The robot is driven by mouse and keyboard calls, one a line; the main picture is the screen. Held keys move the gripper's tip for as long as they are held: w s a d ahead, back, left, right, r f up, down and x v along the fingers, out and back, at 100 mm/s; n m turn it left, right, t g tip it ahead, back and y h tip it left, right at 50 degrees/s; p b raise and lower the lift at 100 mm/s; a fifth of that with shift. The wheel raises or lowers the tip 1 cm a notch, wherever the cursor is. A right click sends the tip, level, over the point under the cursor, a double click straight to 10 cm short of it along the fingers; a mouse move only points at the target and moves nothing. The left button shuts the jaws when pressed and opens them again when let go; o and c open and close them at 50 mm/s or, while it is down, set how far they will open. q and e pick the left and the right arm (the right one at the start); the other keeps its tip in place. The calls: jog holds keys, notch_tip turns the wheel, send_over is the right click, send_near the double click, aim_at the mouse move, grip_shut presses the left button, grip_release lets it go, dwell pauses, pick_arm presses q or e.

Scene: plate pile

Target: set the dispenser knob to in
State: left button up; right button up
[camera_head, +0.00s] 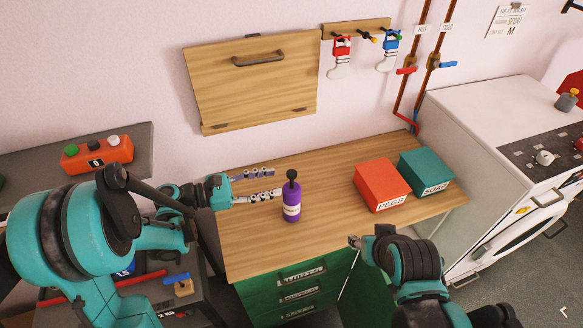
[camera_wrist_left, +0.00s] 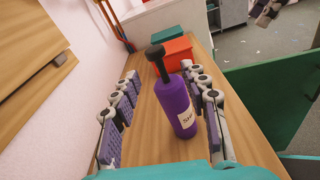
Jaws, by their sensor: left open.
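A purple dispenser bottle (camera_head: 291,205) with a white label stands upright on the wooden counter. Its black pump knob (camera_head: 291,174) is raised above the bottle on a stem; the wrist view shows the knob (camera_wrist_left: 155,52) and stem clearly. My left gripper (camera_head: 276,182) is open, its fingers pointing right beside the bottle. In the left wrist view the bottle (camera_wrist_left: 175,104) appears between the fingers, closer to the right one; I cannot tell whether they touch. My right gripper (camera_head: 355,242) is low at the counter's front edge, mostly hidden by its arm.
An orange PEGS box (camera_head: 381,185) and a teal SOAP box (camera_head: 425,172) stand right of the bottle on the counter (camera_head: 335,225). A hinged wooden panel (camera_head: 250,85) is on the wall behind. A white appliance (camera_head: 470,130) stands at right. Counter around the bottle is clear.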

aim_at(292, 172)
pick_arm(q)
jog(key=shift+n+h, duration=0.7)
jog(key=x, duration=0.4)
jog(key=r+x, duration=0.1)
jog(key=x, duration=0.2)
jog(key=shift+w+b, duration=0.15)
jog(key=shift+b, duration=0.25)
jog(key=shift+r, duration=0.1)
jog(key=shift+a, duration=0.1)
grip_shut()
